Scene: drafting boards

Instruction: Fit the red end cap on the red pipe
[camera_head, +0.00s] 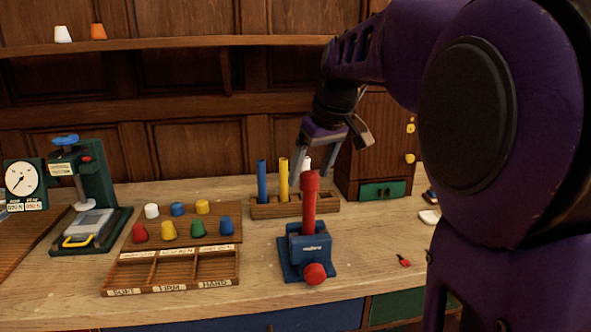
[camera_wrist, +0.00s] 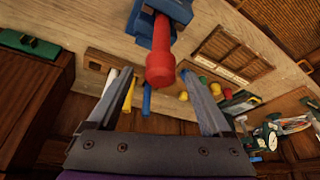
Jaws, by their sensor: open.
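The red pipe (camera_head: 309,217) stands upright in a blue vise (camera_head: 308,243) with a red knob. A wider red end cap (camera_head: 310,183) sits on the pipe's top; how fully it is seated I cannot tell. The cap also shows in the wrist view (camera_wrist: 160,67), seen from its end. My gripper (camera_head: 329,161) is open and empty, above and a little behind the cap. In the wrist view the cap appears between and beyond the spread fingers (camera_wrist: 157,76). Another red cap (camera_head: 140,233) stands on the wooden board at left.
Several coloured caps stand on the board (camera_head: 220,236), behind a three-compartment tray (camera_head: 200,286). A rack (camera_head: 262,211) with blue, yellow and white pipes is behind the vise. A press (camera_head: 92,190) stands left, a wooden cabinet (camera_head: 365,140) behind right. The bench right of the vise is mostly clear.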

